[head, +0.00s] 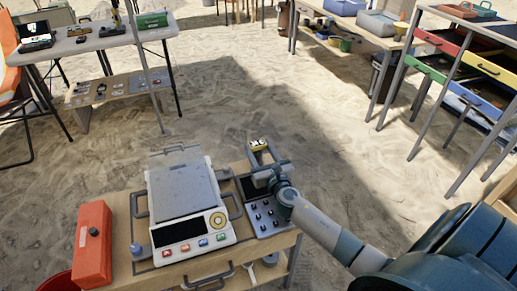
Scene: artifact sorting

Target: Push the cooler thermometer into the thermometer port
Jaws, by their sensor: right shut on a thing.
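My right gripper (261,181) reaches in from the right over the far right part of the workbench, beside the dark panel with knobs (266,216). I cannot clearly make out the cooler thermometer or the thermometer port at this size. A white device with a grey top (182,190), a dark screen, coloured buttons and a yellow dial stands left of the gripper. My left gripper is not in view.
Grey handles surround the device. Sand lies open beyond the bench. A table (97,41) stands far left; coloured drawers (460,62) stand far right.

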